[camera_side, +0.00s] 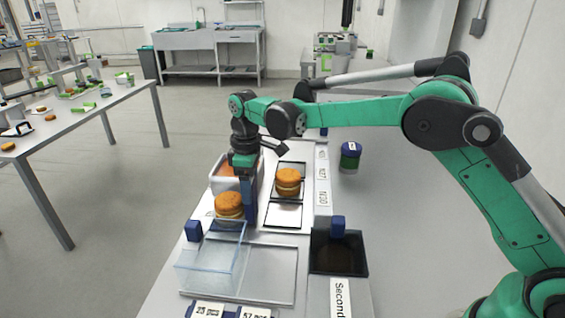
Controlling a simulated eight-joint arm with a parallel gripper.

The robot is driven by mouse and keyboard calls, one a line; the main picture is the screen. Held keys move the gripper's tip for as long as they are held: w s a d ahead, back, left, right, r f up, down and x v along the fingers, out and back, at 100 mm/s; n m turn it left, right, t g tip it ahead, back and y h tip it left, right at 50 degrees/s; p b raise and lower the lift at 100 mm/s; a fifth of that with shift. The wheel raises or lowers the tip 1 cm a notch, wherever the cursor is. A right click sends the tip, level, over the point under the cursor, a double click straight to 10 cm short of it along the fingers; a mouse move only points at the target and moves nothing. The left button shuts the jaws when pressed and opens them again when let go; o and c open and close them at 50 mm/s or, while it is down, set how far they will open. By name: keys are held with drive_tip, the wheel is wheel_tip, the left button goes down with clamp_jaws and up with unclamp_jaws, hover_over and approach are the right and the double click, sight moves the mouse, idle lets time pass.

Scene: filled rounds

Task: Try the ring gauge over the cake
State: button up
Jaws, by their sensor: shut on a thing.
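My gripper (249,212) points down beside a filled orange-brown cake (228,204), just right of it in the picture. It is shut on a narrow dark blue piece, which looks like the handle of the ring gauge. The ring itself is too small to make out, and I cannot tell whether it is around the cake or beside it. A second cake (288,180) sits on the far framed spot of a pale tray (270,222). The near framed spot is empty.
A white bin (216,186) with orange contents stands behind the gripper. A clear box (205,262) and a flat grey tray (268,275) lie nearer. A black tray (352,268) with a blue block (338,226) is at right, a blue jar (350,160) farther back.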

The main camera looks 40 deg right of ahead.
drive_tip(key=shift+r, duration=0.1)
drive_tip(key=shift+r, duration=4.8)
